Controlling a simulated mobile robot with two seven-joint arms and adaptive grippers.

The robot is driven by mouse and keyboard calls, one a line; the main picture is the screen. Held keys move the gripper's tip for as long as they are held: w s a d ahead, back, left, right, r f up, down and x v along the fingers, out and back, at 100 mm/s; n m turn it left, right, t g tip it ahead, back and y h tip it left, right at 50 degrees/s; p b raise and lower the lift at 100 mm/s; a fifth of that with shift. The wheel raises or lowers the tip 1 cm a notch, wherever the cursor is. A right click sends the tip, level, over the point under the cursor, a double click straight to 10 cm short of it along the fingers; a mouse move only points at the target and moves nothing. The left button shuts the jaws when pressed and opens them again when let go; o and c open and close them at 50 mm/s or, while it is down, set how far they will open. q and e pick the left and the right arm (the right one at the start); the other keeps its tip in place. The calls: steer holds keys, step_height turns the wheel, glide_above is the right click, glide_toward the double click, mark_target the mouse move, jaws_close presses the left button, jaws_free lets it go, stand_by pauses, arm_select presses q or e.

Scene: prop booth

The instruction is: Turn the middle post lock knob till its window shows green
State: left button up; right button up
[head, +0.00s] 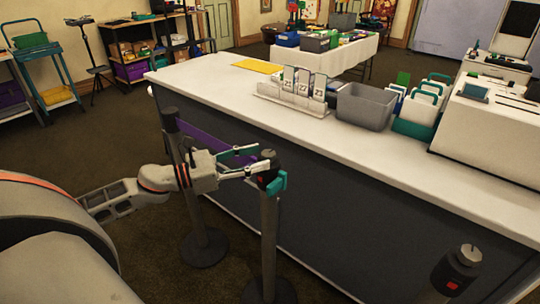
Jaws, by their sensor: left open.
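The middle post (269,235) is a grey stanchion with a dark head. A teal lock knob (279,183) sits on the right side of the head. One finger lies at or just over the head's near side and the other is farther back; I cannot tell if either touches. My right gripper is not in view.
A purple belt (220,140) runs from the left post (170,122) towards the middle post. The right post (457,269) also shows a red mark. A long white-topped counter (215,84) stands close behind, bearing a grey bin (366,106) and a card rack (292,97).

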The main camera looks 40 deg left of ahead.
mark_target(269, 153)
arm_select(q)
steer(key=shift+x, duration=2.15)
steer(key=c, duration=1.1)
